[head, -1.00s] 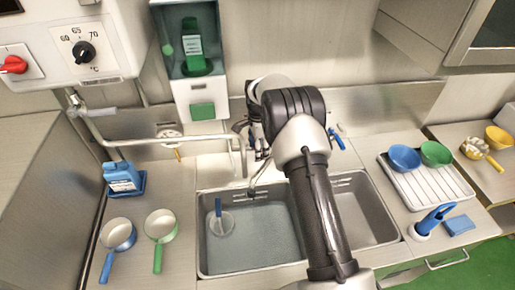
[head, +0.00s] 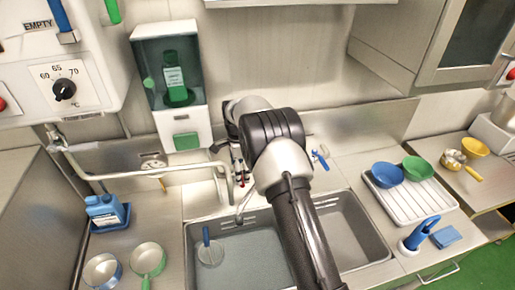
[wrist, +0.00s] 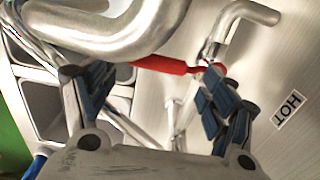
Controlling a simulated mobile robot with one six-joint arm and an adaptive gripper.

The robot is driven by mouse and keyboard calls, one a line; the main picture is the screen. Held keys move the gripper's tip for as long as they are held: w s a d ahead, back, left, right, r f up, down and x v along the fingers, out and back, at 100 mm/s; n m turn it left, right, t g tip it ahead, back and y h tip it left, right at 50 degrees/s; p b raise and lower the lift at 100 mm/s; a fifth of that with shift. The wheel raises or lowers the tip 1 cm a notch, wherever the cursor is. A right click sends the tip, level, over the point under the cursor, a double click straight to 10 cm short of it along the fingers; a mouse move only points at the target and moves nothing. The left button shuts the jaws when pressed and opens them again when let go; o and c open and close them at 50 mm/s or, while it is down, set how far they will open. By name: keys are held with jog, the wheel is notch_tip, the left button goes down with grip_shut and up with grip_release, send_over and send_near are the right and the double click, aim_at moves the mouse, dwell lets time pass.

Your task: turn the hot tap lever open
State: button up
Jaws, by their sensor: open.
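The hot tap lever (wrist: 160,66) is a red bar in the wrist view, lying across the space between my finger tips. Its right end meets the metal tap fitting (wrist: 215,50). A label reading HOT (wrist: 289,108) is on the pale surface to the right. My gripper (wrist: 156,82) is open, with blue-padded fingers on the left and right, and holds nothing. The right finger overlaps the lever's right end; I cannot tell whether they touch. In the head view, my arm mostly hides the tap area behind the sink, where small red parts (head: 241,182) show.
A thick curved pipe (wrist: 130,30) is close to my fingers in the wrist view. In the head view, a bent spout (head: 150,171) reaches over from the left. A blue-handled fitting (head: 320,158) is right of my arm. The sink (head: 190,262) lies in front.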

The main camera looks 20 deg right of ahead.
notch_tip(320, 180, up, 15)
jog(key=s+d+r+n+t+b, duration=0.1)
jog(key=s+r+n+b, duration=0.2)
jog(key=s, duration=0.5)
jog(key=s+d+r+n+t+b, duration=0.1)
jog(key=s+r+n+b, duration=0.2)
jog(key=s, duration=0.4)
jog(key=shift+s+r+n+b, duration=0.35)
jog(key=shift+r+n, duration=0.45)
jog(key=shift+r, duration=0.35)
jog(key=shift+a, duration=0.1)
